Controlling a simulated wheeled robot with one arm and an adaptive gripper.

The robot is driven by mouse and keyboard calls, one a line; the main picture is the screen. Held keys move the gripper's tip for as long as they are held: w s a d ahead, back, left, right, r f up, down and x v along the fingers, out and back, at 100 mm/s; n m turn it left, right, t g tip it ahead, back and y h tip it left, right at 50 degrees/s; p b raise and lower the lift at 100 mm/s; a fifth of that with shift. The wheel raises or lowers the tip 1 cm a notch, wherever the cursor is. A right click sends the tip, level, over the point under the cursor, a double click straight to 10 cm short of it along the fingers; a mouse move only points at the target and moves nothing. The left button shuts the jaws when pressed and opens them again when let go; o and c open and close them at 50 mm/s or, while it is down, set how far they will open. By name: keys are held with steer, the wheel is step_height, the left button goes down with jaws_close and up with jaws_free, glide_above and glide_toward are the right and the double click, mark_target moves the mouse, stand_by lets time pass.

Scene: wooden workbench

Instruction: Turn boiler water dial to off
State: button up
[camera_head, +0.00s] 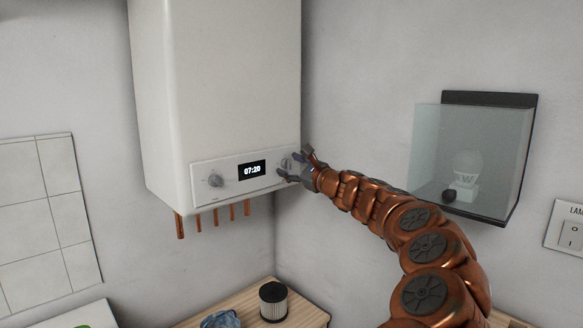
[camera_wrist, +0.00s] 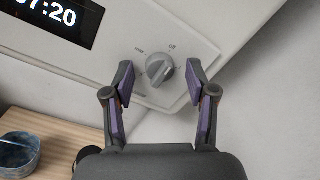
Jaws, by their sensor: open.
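The white boiler (camera_head: 225,90) hangs on the wall, with a control panel along its lower front. The panel has a grey dial (camera_head: 215,180) at its left, a display reading 07:20 (camera_head: 252,170), and a second dial (camera_head: 286,163) at its right. My gripper (camera_head: 292,166) is at the right dial. My gripper (camera_wrist: 161,85) is open, with one finger on each side of this dial and gaps between.
Several copper pipes (camera_head: 214,218) stick out below the boiler. A black-and-white cylinder (camera_head: 273,301) and a blue item (camera_head: 220,320) are on the wooden bench (camera_head: 312,313). A glass-fronted box (camera_head: 474,155) with a bulb hangs right of my arm.

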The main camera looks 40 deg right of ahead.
steer(key=s, duration=1.2)
steer(key=shift+a+f, duration=0.45)
steer(key=shift+w+a, duration=0.1)
